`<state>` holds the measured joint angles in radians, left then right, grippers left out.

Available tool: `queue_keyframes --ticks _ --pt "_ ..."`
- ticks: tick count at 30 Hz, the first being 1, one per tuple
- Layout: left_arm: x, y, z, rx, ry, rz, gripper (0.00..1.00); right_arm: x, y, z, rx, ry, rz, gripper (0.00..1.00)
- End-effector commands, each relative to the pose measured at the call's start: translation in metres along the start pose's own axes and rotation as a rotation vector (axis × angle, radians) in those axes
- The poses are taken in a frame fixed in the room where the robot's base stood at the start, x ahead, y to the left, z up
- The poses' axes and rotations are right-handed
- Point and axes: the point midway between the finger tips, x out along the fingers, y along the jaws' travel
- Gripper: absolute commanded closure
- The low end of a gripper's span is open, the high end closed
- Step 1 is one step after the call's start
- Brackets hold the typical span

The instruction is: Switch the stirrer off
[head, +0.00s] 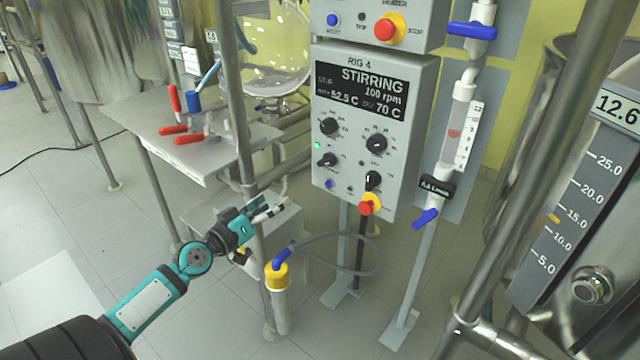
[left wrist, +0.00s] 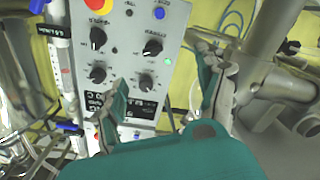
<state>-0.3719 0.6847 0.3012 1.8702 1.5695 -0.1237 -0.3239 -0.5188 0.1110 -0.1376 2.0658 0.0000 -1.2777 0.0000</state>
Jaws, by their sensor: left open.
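The grey stirrer control box (head: 370,105), marked RIG 4, has a display (head: 359,90) reading STIRRING, 100 rpm. Below it are several black knobs: upper left (head: 330,126), upper right (head: 376,145), lower left (head: 327,160) and lower right (head: 373,180). A green light (head: 318,146) is lit at the left edge. A blue button (head: 329,184) and a red-and-yellow stop button (head: 368,206) sit low. My left gripper (head: 268,209) is open and empty, left of and below the box. In the left wrist view the panel (left wrist: 126,60) appears inverted beyond the open fingers (left wrist: 165,92), which hide part of the display.
A vertical steel post (head: 244,110) stands close to my left gripper. A yellow-capped cylinder (head: 279,278) with a looping hose is below it. A blue-valved flow meter (head: 459,125) stands right of the box. A bench (head: 185,130) with red-handled clamps is at left.

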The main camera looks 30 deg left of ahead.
Motion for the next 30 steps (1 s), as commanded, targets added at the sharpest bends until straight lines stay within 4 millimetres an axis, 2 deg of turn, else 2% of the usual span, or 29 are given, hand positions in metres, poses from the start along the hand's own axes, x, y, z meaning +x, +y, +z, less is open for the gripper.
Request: queue_keyframes --ticks 4,8,14,18,23,30 --pt "0.006 0.014 -0.013 -0.015 0.022 0.037 0.27 -0.002 0.001 0.0 0.0 0.0 0.001 0.29" --pt "0.021 0.017 -0.017 -0.016 0.025 0.037 0.27 0.013 -0.001 0.005 -0.001 -0.011 -0.001 0.29" --pt "0.062 0.018 -0.018 -0.014 0.024 0.036 0.27 0.045 -0.003 0.019 -0.005 -0.029 -0.004 0.29" --pt "0.091 0.018 -0.018 -0.015 0.025 0.036 0.27 0.056 -0.003 0.025 -0.006 -0.033 -0.005 0.29" --pt "0.125 0.018 -0.016 -0.017 0.025 0.035 0.27 0.059 -0.003 0.025 -0.006 -0.031 -0.005 0.29" --pt "0.163 0.019 -0.015 -0.016 0.022 0.034 0.27 0.048 -0.003 0.019 -0.005 -0.023 -0.004 0.29"
